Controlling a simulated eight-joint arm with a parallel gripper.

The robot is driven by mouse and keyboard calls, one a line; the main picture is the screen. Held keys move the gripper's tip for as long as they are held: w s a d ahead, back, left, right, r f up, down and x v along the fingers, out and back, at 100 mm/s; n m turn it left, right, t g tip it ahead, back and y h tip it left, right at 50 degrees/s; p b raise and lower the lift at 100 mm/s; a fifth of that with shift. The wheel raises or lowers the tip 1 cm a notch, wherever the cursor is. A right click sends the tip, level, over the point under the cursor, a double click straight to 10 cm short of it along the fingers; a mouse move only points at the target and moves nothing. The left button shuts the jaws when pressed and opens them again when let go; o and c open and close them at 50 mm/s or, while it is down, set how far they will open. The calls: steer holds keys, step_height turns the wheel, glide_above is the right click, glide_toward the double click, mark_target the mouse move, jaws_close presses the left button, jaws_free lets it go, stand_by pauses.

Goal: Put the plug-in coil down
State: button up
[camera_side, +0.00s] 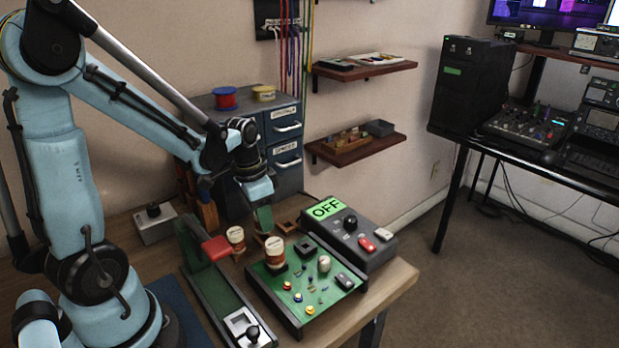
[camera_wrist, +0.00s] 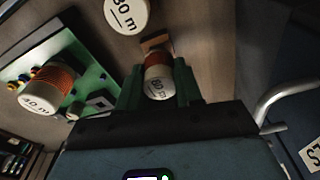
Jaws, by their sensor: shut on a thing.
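My gripper (camera_side: 264,219) points down over the bench, with green fingers. In the wrist view, my gripper (camera_wrist: 160,88) is shut on a plug-in coil (camera_wrist: 158,80) with a copper-coloured winding and a white labelled cap. The fingers hide this coil in the side view. A wooden holder (camera_wrist: 156,42) shows just beyond the coil's far end; I cannot tell whether they touch. A second coil (camera_side: 237,238), marked 80 m in the wrist view (camera_wrist: 125,14), stands on the bench beside it. A third coil (camera_side: 275,252), marked 40 m, stands upright on the green board (camera_side: 322,300).
An empty-looking wooden holder (camera_side: 289,228) lies right of my gripper. A grey box with an OFF display (camera_side: 327,208) stands behind the board. A drawer cabinet (camera_side: 284,130) rises close behind.

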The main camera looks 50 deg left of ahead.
steer(key=shift+f, duration=0.25)
steer(key=shift+f, duration=0.6)
steer(key=o, duration=1)
steer(key=shift+r, duration=0.1)
step_height(320, 180, up, 13)
steer(key=s, duration=0.1)
steer(key=shift+s+d+f+n+t, duration=0.15)
steer(key=shift+d+f+n+t, duration=0.2)
steer(key=shift+d+t, duration=1)
steer(key=shift+s+d+f+n+t, duration=0.2)
steer(key=shift+d+f+n+t, duration=0.3)
steer(key=shift+d, duration=1.65)
steer(key=shift+s+d+f+n+t, duration=0.2)
steer(key=shift+d+t, duration=0.85)
steer(key=shift+d, duration=0.7)
